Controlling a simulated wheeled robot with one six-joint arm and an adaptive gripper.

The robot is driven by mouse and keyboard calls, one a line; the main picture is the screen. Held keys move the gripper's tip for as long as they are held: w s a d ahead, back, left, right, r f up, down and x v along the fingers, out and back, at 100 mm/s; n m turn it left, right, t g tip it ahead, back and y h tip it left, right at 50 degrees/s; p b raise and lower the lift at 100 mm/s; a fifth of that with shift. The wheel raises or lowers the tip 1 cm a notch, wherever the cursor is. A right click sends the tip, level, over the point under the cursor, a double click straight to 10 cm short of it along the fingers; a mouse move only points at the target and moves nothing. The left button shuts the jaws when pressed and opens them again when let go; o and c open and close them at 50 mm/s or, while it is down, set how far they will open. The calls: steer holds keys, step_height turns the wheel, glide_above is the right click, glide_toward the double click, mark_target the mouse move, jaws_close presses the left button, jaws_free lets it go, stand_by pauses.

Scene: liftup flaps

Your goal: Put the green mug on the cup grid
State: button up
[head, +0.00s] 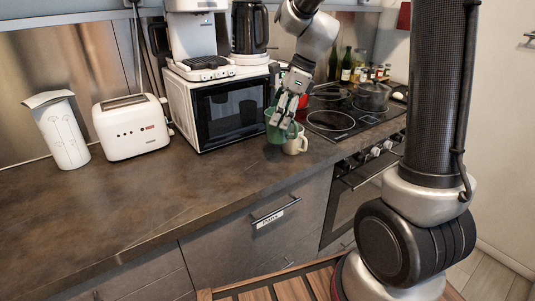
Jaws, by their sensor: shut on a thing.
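My gripper (284,118) is over the counter in front of the microwave's right side. It is shut on the green mug (272,130), which looks see-through green; the fingers cover part of it. Whether the mug touches the counter is hard to tell. The coffee machine (193,33) stands on top of the microwave at the left, and the dark slotted grid (206,63) at its base looks like the cup grid. The grid lies up and to the left of my gripper and looks empty.
A cream mug (296,144) stands right beside the green mug. Pots (372,97) stand on the hob. The front left counter (130,205) is clear.

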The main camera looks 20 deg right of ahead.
steer(key=shift+m+t, duration=0.3)
steer(key=shift+m, duration=0.6)
steer(key=shift+f, duration=0.15)
steer(key=shift+m, duration=0.3)
step_height(320, 180, down, 10)
steer(key=shift+w+r, duration=0.1)
steer(key=shift+r, duration=0.05)
steer(key=o, duration=1.2)
